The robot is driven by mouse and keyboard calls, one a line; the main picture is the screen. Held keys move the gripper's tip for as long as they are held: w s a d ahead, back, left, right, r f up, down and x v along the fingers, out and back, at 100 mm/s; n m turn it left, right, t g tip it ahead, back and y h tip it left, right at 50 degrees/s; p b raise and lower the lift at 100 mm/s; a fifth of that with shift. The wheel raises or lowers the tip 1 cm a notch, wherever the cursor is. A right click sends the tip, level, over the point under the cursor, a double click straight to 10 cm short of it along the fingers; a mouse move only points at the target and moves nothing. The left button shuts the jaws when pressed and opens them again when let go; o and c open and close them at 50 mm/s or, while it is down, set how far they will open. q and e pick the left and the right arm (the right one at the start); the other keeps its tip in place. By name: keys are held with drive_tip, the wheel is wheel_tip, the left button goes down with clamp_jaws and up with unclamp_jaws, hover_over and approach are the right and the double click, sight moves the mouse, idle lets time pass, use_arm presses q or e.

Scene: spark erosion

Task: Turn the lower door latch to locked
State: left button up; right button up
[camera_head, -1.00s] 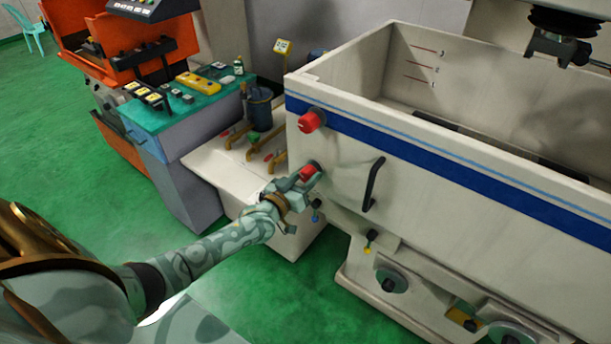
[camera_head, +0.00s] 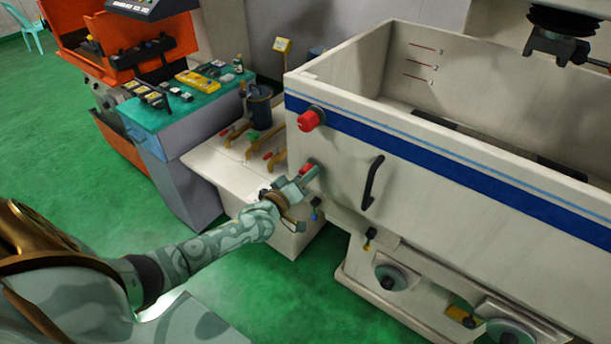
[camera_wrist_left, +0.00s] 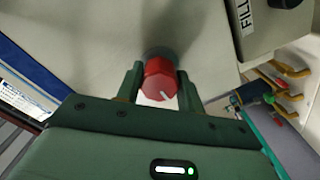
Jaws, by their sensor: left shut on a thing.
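The lower door latch (camera_head: 308,167) is a red knob low on the left edge of the cream tank's front. It also shows in the left wrist view (camera_wrist_left: 158,80), with a white mark pointing to the lower right. My left gripper (camera_head: 303,176) is shut on this knob, with one finger on each side of it in the left wrist view (camera_wrist_left: 159,88). The upper door latch (camera_head: 310,119), a similar red knob, is above it beside the blue stripe. My right gripper is not in view.
A black door handle (camera_head: 372,182) stands out from the tank front (camera_head: 440,200) to the right of my gripper. Brown levers (camera_head: 274,160) sit on a pale cabinet to the left. Green floor (camera_head: 285,300) is open below the arm.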

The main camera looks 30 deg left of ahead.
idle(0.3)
use_arm(q)
drive_tip(key=o, duration=1)
drive_tip(key=s, duration=0.5)
drive_tip(key=s+a, duration=0.1)
drive_tip(key=s, duration=1)
drive_tip(key=shift+s+a+p, duration=0.1)
drive_tip(key=shift+a+p, duration=0.1)
drive_tip(key=shift+p, duration=0.1)
drive_tip(key=shift+f, duration=0.1)
